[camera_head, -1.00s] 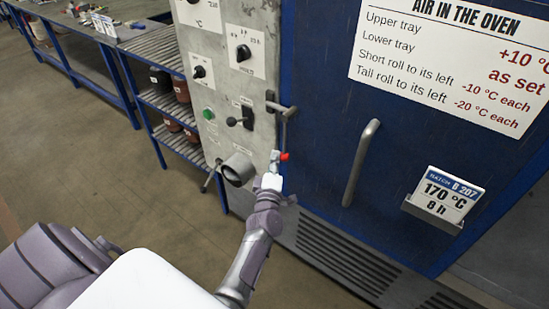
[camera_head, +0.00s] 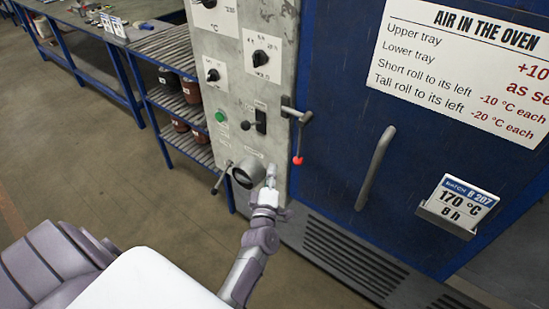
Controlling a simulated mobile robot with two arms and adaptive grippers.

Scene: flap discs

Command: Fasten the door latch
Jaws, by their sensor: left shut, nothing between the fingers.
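The blue oven door (camera_head: 345,90) looks closed against the grey control panel column (camera_head: 277,130). The door latch (camera_head: 297,116) is a grey metal piece at the seam between panel and door. A red-tipped part (camera_head: 298,160) hangs down below it. My left gripper (camera_head: 271,172) is shut and empty. It is in front of the lower panel, below and left of the latch, apart from the red tip. Whether it touches the panel I cannot tell. My right gripper is not in view.
A curved door handle (camera_head: 375,168) and a card holder (camera_head: 447,215) stick out from the door. A round grey socket (camera_head: 247,172) and a small lever (camera_head: 221,177) stick out left of my gripper. A shelf rack (camera_head: 170,100) stands further left. Open floor lies at lower left.

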